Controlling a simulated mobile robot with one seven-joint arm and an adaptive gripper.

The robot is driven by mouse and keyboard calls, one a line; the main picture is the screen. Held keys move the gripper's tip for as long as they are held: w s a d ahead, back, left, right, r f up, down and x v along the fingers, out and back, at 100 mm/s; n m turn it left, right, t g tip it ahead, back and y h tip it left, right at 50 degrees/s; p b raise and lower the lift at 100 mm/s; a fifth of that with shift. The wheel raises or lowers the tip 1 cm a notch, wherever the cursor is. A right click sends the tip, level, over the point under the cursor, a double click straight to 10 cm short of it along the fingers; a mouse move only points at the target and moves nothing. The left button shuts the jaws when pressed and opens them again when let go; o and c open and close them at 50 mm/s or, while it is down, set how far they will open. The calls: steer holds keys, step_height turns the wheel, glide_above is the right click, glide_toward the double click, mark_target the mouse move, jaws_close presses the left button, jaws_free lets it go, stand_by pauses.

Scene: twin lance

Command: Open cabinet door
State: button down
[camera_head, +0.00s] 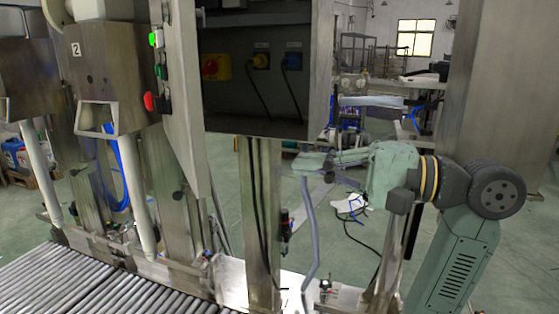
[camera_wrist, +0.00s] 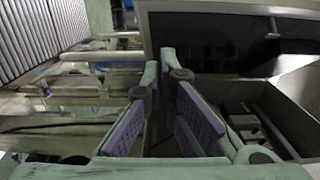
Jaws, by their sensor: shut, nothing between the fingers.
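A grey metal cabinet (camera_head: 319,60) hangs at the upper middle of the head view. Its dark face carries a red-and-yellow switch, a yellow plug and a blue plug. A narrow metal panel (camera_head: 184,80) with green and red buttons stands at its left, seen nearly edge-on; I cannot tell for certain whether it is the door. My gripper (camera_head: 312,161) is below the cabinet's lower right corner, apart from the panel. In the wrist view, the purple-padded fingers (camera_wrist: 168,78) are together and hold nothing. A dark framed face (camera_wrist: 220,42) lies beyond them.
A roller conveyor (camera_head: 75,285) runs along the lower left. A metal post (camera_head: 259,220) stands below the cabinet, and a grey bent tube (camera_head: 309,235) rises near my gripper. An open box-like recess (camera_wrist: 262,112) lies right of the fingers. Green floor (camera_head: 345,260) shows behind.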

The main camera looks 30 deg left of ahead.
steer(key=s+a+p, duration=0.1)
steer(key=s+a, duration=0.4)
steer(key=a, duration=0.5)
steer(key=shift+s+p, duration=0.3)
steer(key=shift+s, duration=0.1)
